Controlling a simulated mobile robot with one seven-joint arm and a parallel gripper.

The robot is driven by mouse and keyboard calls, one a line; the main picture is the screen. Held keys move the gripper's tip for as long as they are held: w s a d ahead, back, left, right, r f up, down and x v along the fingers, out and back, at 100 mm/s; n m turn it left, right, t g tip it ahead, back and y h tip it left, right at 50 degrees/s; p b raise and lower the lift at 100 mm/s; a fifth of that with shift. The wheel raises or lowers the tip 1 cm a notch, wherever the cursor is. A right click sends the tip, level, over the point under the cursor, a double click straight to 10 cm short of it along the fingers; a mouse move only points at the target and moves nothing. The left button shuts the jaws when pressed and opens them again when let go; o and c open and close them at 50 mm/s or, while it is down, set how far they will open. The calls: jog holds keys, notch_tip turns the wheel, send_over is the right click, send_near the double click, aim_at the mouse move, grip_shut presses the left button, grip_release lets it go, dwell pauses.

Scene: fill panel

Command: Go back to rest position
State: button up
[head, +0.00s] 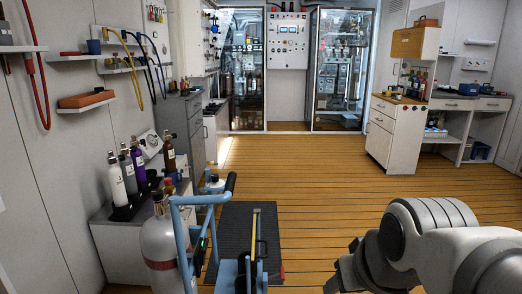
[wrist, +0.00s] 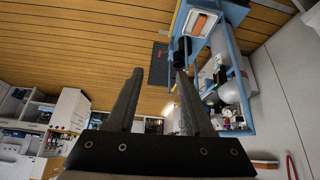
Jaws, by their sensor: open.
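My gripper (wrist: 156,72) is open in the wrist view, its two dark fingers apart with nothing between them. The wrist picture is upside down, with the wooden floor at the top. My arm reaches in from the lower right of the head view, bent and pale grey, to the right of a blue cart (head: 187,200). The cart's blue frame also shows in the wrist view (wrist: 250,92), beyond the right finger. I cannot tell from the picture whether that finger touches any part of it.
A grey gas cylinder (head: 160,245) stands at the cart's left. A dark mat (head: 235,222) lies on the floor ahead. Small bottles (head: 116,180) stand on the left bench. A white drawer cabinet (head: 393,150) stands at the back right. The wooden floor (head: 330,175) between is clear.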

jog(key=s, duration=0.5)
notch_tip(320, 180, up, 28)
jog(key=p, duration=2.8)
jog(key=shift+d+f+m+g+p, duration=0.15)
jog(key=shift+d+m+g+p, duration=0.15)
jog(key=shift+m, duration=0.1)
jog(key=shift+w, duration=0.15)
